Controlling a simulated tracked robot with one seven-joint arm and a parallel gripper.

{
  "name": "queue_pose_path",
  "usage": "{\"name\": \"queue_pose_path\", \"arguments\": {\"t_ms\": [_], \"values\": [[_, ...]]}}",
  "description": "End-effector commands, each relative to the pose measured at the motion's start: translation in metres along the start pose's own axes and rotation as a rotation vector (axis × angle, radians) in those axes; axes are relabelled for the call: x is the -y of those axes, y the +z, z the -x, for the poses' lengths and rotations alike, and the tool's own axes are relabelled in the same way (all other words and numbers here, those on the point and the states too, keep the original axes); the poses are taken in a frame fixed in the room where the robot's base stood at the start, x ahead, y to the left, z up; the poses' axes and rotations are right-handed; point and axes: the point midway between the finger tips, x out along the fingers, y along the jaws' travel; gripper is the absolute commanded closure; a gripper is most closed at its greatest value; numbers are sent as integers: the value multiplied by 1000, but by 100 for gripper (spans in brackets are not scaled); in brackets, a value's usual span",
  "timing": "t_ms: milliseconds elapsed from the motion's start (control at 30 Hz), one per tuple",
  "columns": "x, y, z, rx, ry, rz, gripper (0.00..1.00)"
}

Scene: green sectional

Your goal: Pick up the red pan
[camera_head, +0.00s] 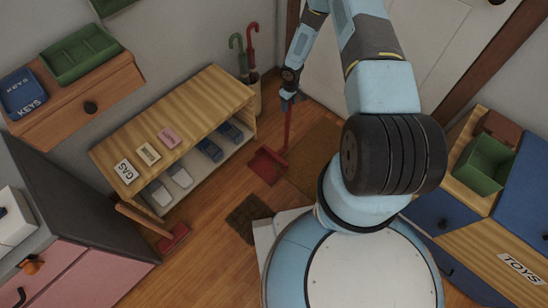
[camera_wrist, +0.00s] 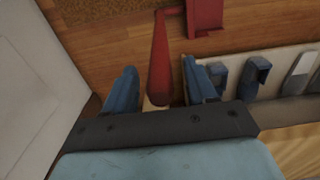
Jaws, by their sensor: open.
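The red pan (camera_head: 267,165) is a dustpan on the wood floor, with a long red handle standing upright from it. In the wrist view the pan (camera_wrist: 205,14) shows at the top, and its handle runs down towards my gripper. My gripper (camera_head: 289,98) is at the top of the handle. It is open, with a blue finger on each side of the handle's end in the wrist view (camera_wrist: 158,68). Gaps show between the handle and both fingers. How deep the handle sits between them is hard to tell.
A low wooden shoe shelf (camera_head: 190,105) with shoes stands left of the pan. A stand with umbrellas (camera_head: 252,50) is behind it. A red brush (camera_head: 173,238) leans near the shelf's front end. A brown mat (camera_head: 318,160) lies right of the pan, and a white door (camera_head: 425,40) is beyond.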

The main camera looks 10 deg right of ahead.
Motion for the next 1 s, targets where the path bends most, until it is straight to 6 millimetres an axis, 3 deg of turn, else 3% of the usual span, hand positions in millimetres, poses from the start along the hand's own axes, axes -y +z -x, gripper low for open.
{"name": "queue_pose_path", "arguments": {"t_ms": [200, 500, 1000], "values": [[0, 0, -21, 0, 0, 1, 44], [0, 0, -23, 0, 0, 1, 44], [0, 0, -23, 0, 0, 1, 92]]}}
